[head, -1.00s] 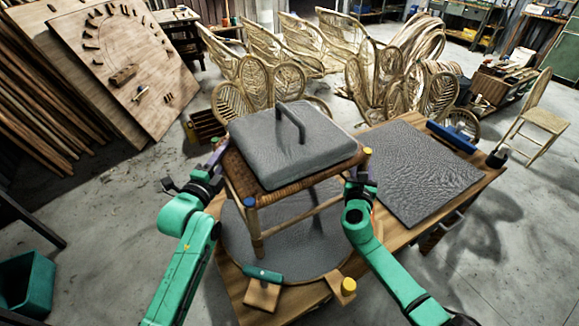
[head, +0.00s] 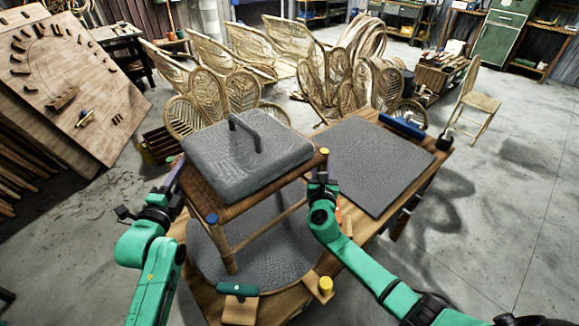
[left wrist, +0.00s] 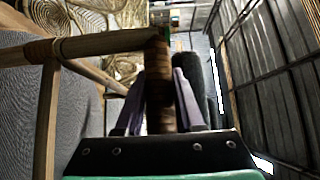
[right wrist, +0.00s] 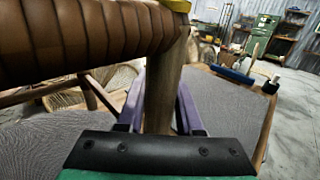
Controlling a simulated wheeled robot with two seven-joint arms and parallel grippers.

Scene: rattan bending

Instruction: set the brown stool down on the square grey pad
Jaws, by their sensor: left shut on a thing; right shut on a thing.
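The brown stool (head: 262,198) has a woven seat edge, wooden legs and a grey cushion (head: 245,160) with a handle on top. It is upright over the round grey disc (head: 285,255); I cannot tell whether its feet touch it. The square grey pad (head: 375,165) lies bare on the table, right of the stool. My left gripper (head: 165,200) is shut on the stool's left side; the left wrist view shows its fingers (left wrist: 160,100) around a wrapped part. My right gripper (head: 320,187) is shut on the right side, around a leg (right wrist: 163,95) below the wrapped rail.
The wooden table (head: 358,232) carries a blue-handled tool (head: 402,126) behind the pad. A green-topped block (head: 238,300) and a yellow-knobbed block (head: 321,286) sit at the disc's front edge. Rattan chair frames (head: 225,85) stand behind the table.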

